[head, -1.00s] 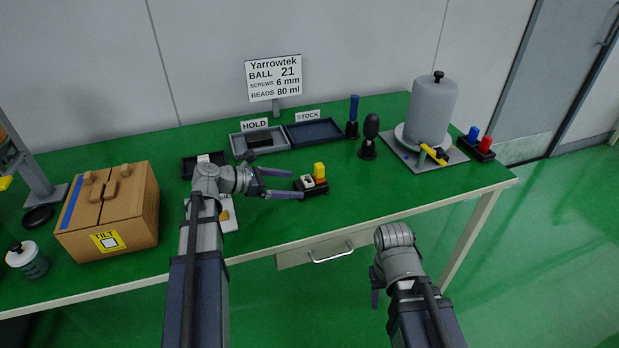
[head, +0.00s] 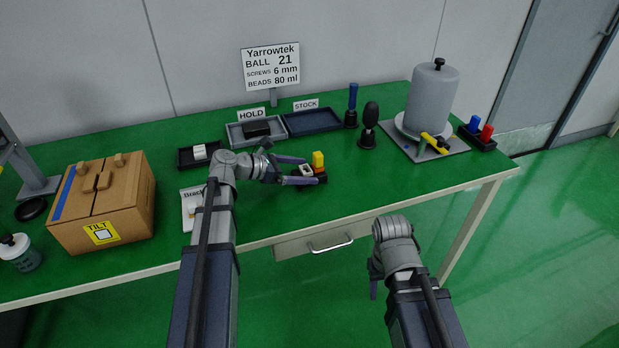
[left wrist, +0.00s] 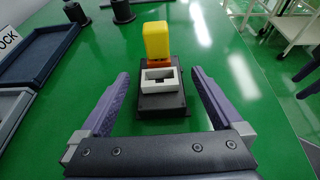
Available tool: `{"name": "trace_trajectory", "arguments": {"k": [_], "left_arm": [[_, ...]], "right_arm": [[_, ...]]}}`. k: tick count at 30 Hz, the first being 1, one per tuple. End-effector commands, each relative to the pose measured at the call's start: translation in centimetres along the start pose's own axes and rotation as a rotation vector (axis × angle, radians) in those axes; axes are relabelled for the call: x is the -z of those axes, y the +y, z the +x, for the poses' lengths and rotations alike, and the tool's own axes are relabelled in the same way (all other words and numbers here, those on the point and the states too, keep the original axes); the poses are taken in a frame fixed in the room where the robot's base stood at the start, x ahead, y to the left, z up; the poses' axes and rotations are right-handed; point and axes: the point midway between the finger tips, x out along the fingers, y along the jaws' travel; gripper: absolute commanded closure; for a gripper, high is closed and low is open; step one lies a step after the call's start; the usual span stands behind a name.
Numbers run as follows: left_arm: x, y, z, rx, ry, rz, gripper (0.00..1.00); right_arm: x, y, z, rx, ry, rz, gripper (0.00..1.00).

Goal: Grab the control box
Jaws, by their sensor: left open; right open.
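The control box appears to be the small black box (head: 322,179) with a yellow upright block and a white square frame on top, standing on the green table. In the left wrist view the black box (left wrist: 160,106) lies straight ahead, with the white frame nearer and the yellow block behind. My left gripper (head: 308,171) is open at the box, its two fingers on either side with gaps between them and it. In the left wrist view the left gripper (left wrist: 161,78) holds nothing. My right gripper (head: 373,284) hangs in front of the table edge, mostly hidden by its own arm.
A cardboard box (head: 125,205) stands at the left. Grey HOLD tray (head: 237,137) and dark STOCK tray (head: 312,124) lie behind. A grey cylinder (head: 433,98) and a holder with blue and red pieces (head: 480,143) are at the right. The table right of the box is clear.

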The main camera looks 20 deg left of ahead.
Motion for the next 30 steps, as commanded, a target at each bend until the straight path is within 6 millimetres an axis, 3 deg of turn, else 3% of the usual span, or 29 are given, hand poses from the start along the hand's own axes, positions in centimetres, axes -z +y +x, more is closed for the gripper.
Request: {"name": "trace_trajectory", "arguments": {"k": [4,12,30], "left_arm": [[0.2,0.1,2.2,0.002,0.0,0.001,0.0],[0.0,0.0,2.5,0.0,0.0,0.0,0.02],[0.0,0.0,2.4,0.0,0.0,0.0,0.7]], "right_arm": [[0.1,-0.1,1.0,0.0,0.0,0.0,0.5],[0.1,-0.1,0.9,0.0,0.0,0.0,0.5],[0.1,-0.1,0.9,0.0,0.0,0.0,0.5]]}}
